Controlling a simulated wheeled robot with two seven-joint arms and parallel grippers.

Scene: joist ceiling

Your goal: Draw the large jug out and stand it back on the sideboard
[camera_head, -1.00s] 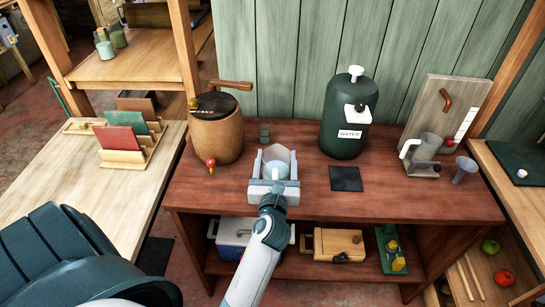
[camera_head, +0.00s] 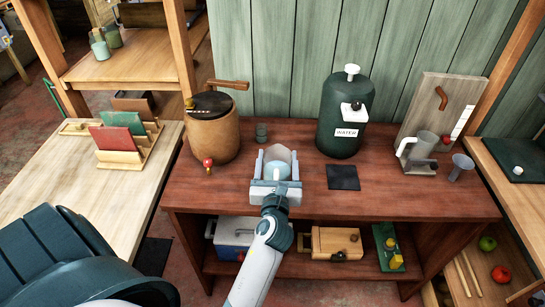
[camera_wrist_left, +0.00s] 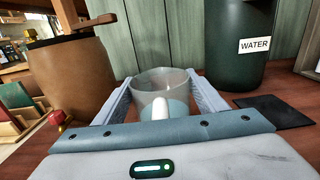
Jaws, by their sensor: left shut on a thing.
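The large jug (camera_head: 279,168), a pale see-through vessel with light blue inside, is at the front middle of the red-brown sideboard (camera_head: 398,205). My left gripper (camera_head: 276,170) reaches in from the front, its two pale fingers on either side of the jug, shut on it. In the left wrist view the jug (camera_wrist_left: 166,84) looks upright between the fingers, with its white handle towards the camera. Its base is hidden behind the gripper, so I cannot tell whether it touches the top. My right gripper is not in view.
A wooden barrel (camera_head: 214,135) with a red tap stands left, a green water urn (camera_head: 343,118) behind right. A dark mat (camera_head: 343,177) lies right of the jug. A grey jug (camera_head: 424,147) and a grey cup (camera_head: 461,166) stand at the right.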

